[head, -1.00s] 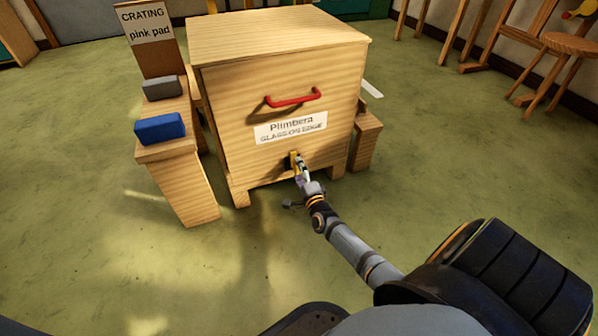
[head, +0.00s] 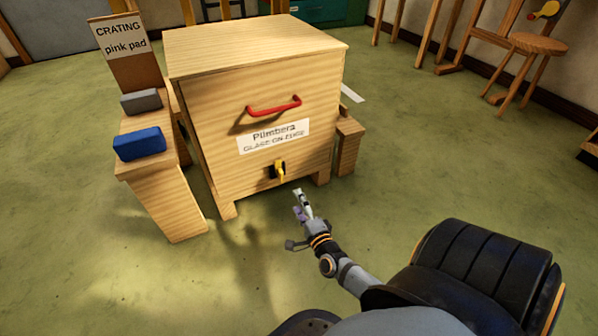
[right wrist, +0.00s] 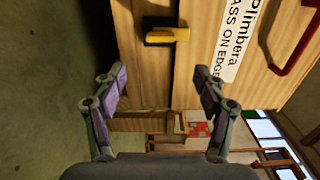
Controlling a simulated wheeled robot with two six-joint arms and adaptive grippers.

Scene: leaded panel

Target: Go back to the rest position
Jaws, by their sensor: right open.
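My right gripper (head: 303,200) is in front of the wooden crate (head: 215,125), apart from it and low, below and to the right of the yellow latch (head: 280,170). In the right wrist view the two fingers of my right gripper (right wrist: 160,88) stand wide apart with nothing between them. The yellow latch on its black plate (right wrist: 168,36) lies beyond the fingertips there. The crate front carries a red handle (head: 275,106) and a white label reading "Plimbera, glass on edge" (head: 273,136). My left gripper shows in neither view.
A wooden stand (head: 165,200) left of the crate holds a blue pad (head: 139,143) and a grey pad (head: 141,101), under a "CRATING pink pad" sign (head: 120,38). A small wooden block (head: 347,145) is at the crate's right. A stool (head: 538,45) stands far right. Green floor (head: 430,150) is free.

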